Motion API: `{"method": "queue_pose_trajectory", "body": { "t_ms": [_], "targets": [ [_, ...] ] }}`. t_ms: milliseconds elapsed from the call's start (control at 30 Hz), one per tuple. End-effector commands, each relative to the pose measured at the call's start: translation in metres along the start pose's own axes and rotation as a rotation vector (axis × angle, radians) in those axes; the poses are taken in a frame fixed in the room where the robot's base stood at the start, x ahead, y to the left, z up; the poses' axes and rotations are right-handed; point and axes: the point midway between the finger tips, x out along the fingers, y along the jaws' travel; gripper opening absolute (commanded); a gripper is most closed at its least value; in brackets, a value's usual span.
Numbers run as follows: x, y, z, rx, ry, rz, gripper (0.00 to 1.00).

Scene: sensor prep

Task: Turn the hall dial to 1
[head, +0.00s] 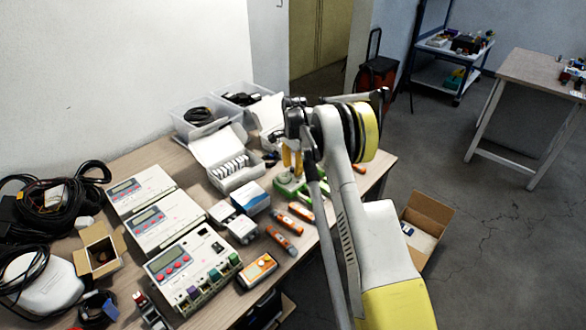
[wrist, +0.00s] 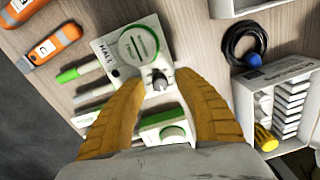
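The hall unit (wrist: 110,50) is a white box marked HALL with a round green label, in the wrist view. Its dial (wrist: 158,78) is a small grey knob at the box's near edge; I cannot read its setting. My gripper (wrist: 164,79) has two yellow fingers apart, one on each side of the dial, with no clear contact visible. In the head view my gripper (head: 291,168) points down over a green and white unit (head: 290,184), and the arm hides part of that area. A second green and white unit (wrist: 165,125) shows between the fingers.
Orange handheld sensors (wrist: 52,44) and green pens lie beside the hall unit. A white box with several compartments (wrist: 285,68) and a coiled black cable (wrist: 243,47) are to the right. Control boxes (head: 164,225) and clear bins (head: 205,112) crowd the table.

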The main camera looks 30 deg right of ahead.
Motion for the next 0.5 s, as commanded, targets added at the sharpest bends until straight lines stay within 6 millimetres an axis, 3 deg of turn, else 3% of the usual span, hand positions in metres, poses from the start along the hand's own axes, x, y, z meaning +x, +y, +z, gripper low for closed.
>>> {"method": "queue_pose_trajectory", "body": {
  "t_ms": [33, 100, 500],
  "targets": [
    [-0.0001, 0.0000, 0.0000, 0.000, 0.000, 0.000, 0.22],
    [-0.0002, 0.0000, 0.0000, 0.000, 0.000, 0.000, 0.00],
    [-0.0004, 0.0000, -0.0001, -0.016, 0.000, 0.000, 0.00]
  ]
}}
